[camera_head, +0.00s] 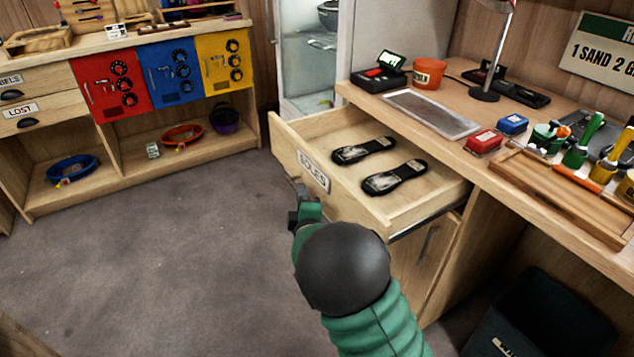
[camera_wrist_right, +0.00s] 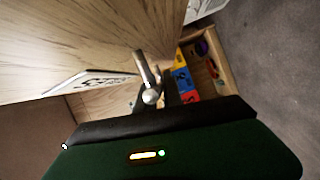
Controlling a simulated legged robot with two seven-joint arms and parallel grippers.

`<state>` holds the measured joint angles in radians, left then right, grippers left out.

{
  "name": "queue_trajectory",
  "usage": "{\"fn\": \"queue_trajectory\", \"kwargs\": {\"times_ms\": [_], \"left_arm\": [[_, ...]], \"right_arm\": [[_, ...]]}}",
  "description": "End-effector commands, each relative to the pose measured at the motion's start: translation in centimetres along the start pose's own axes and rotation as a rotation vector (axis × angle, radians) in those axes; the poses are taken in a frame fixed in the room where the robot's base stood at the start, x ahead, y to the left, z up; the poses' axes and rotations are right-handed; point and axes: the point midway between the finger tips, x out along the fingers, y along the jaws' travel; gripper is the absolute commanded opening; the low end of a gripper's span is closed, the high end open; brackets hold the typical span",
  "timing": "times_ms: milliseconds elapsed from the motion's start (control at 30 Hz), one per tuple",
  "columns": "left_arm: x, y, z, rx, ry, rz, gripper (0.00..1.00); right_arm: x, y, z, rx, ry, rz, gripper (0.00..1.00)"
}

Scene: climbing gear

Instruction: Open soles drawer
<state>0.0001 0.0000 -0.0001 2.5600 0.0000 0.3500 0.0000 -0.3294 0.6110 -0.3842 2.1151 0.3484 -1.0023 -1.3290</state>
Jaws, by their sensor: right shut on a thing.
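The soles drawer (camera_head: 316,205) is pulled well out from under the wooden workbench, with a white label (camera_head: 314,171) reading "SOLES" on its front. Two dark shoe soles (camera_head: 394,177) lie apart on its floor. My right gripper (camera_head: 300,198) is at the drawer front, just below the label, shut on the metal handle. In the right wrist view the handle (camera_wrist_right: 147,72) shows at the gripper, with the drawer front and its label (camera_wrist_right: 92,80) beside it. My arm hides part of the drawer's lower front. My left gripper is not in view.
A cupboard door (camera_head: 425,255) is below the drawer, and a dark bin (camera_head: 540,325) stands under the bench. The benchtop holds a grey tray (camera_head: 432,112), an orange pot (camera_head: 428,73) and tools. The carpet (camera_head: 170,260) to the left is clear.

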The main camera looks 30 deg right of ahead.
Motion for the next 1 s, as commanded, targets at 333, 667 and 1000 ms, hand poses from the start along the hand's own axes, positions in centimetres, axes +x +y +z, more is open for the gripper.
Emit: {"fn": "queue_trajectory", "kwargs": {"times_ms": [333,667,1000], "left_arm": [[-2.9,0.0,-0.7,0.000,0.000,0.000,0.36],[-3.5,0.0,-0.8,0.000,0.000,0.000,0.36],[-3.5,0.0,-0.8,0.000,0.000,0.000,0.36]], "right_arm": [[-2.4,-1.4,-5.2,-0.004,-0.001,-0.014,0.00],[-3.3,-2.1,-7.3,-0.005,-0.004,-0.012,0.00],[-3.2,-2.2,-7.3,-0.004,-0.004,-0.013,0.00]]}}
